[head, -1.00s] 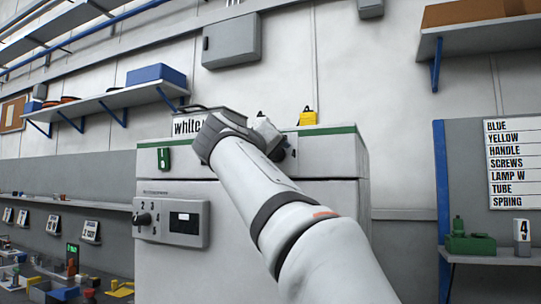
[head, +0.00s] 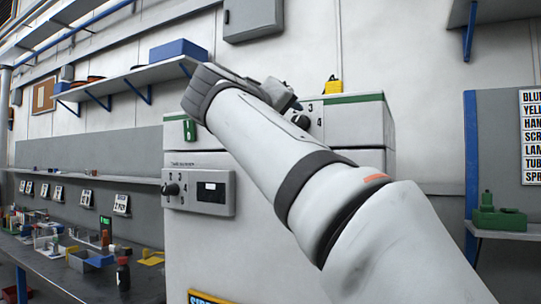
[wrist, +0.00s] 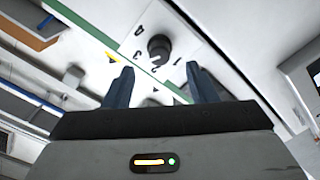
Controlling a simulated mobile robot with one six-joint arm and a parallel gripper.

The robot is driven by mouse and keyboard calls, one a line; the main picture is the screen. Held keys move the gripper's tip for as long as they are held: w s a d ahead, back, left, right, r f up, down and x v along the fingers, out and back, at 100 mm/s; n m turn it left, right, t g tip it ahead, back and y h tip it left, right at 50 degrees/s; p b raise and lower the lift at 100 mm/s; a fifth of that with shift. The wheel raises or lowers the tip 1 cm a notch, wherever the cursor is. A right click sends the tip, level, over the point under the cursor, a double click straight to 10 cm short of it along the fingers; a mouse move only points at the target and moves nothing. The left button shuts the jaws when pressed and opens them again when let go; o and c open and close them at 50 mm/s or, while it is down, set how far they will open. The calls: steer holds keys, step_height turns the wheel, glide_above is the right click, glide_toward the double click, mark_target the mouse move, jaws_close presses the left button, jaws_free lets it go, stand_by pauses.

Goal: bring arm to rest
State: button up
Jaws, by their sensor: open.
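My arm (head: 250,125) reaches up and left across the front of a white cabinet in the head view. My gripper's end is mostly hidden there behind my own wrist. In the wrist view my gripper (wrist: 159,72) is open, with its two dark fingers apart and nothing between them. A black round knob (wrist: 159,48) on a white face marked with numbers shows beyond the fingertips, apart from them.
The white cabinet (head: 245,255) has a green-edged top and a control box (head: 200,192) with a knob. A workbench (head: 60,270) with small parts stands left. A shelf (head: 130,78) with a blue bin (head: 180,50) hangs upper left. A green item (head: 500,218) sits at right.

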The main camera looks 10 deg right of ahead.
steer(key=s+d+f+n+g+y+p, duration=0.1)
steer(key=s+d+f+g+y+p, duration=0.2)
steer(key=f, duration=0.9)
steer(key=d+f+n+g+y+p, duration=0.1)
steer(key=d+f+g+y+p, duration=0.2)
steer(key=f, duration=0.8)
steer(key=s+a+f+m+g+y+p, duration=0.2)
steer(key=s+f+g+p, duration=0.4)
steer(key=s+f, duration=1.3)
step_height(320, 180, down, 3)
steer(key=m+y, duration=0.1)
steer(key=y, duration=0.1)
steer(key=shift+m+y+p, duration=0.3)
steer(key=shift+m, duration=0.1)
steer(key=shift+r, duration=0.1)
steer(key=shift+c, duration=0.5)
